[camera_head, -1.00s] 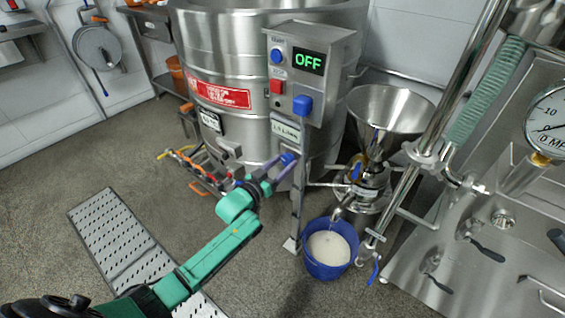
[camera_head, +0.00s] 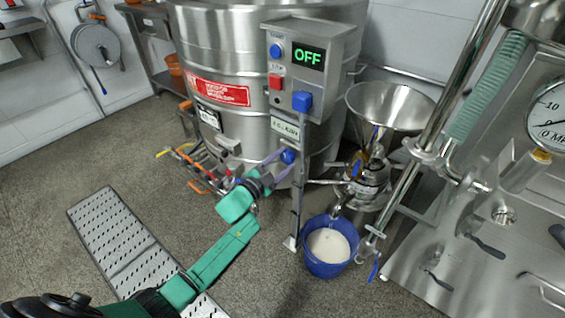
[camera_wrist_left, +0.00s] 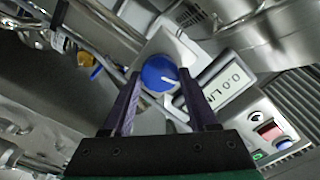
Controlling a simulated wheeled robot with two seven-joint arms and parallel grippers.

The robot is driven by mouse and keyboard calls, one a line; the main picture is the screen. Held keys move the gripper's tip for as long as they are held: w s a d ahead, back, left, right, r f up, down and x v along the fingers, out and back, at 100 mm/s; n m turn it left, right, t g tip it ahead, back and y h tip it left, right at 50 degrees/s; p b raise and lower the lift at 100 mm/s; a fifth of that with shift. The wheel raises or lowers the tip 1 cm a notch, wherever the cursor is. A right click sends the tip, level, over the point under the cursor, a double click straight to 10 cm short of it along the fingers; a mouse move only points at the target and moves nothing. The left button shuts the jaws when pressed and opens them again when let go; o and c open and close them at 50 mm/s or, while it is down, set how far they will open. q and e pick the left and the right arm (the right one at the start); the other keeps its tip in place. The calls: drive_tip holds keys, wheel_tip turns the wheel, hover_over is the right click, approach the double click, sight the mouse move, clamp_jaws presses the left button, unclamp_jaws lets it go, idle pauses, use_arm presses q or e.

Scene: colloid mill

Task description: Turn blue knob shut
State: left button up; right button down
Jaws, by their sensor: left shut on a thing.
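The round blue knob (camera_head: 288,156) is on the front of the steel tank, below the control box. In the left wrist view the knob (camera_wrist_left: 158,72) has a white mark pointing towards the small display. My left gripper (camera_head: 281,159) has its purple fingers on both sides of the knob and is shut on it. Its fingertips (camera_wrist_left: 160,76) flank the knob in the wrist view. My right gripper is not in view.
The control box (camera_head: 305,65) shows a green OFF and has blue and red buttons. A blue bucket (camera_head: 314,262) of pale liquid stands below the funnel mill (camera_head: 388,103). A support post (camera_head: 298,195) is close right of the gripper.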

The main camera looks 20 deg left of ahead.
use_arm(q)
drive_tip(key=shift+f+m, duration=0.2)
drive_tip(key=shift+m, duration=0.7)
drive_tip(key=shift+m+b, duration=0.35)
drive_tip(key=shift+m, duration=0.25)
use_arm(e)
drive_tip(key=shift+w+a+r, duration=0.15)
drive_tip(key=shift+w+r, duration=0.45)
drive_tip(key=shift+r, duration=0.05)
use_arm(q)
drive_tip(key=o, duration=1.4)
drive_tip(key=shift+r, duration=0.1)
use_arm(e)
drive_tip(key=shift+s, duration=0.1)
use_arm(q)
drive_tip(key=shift+s, duration=0.1)
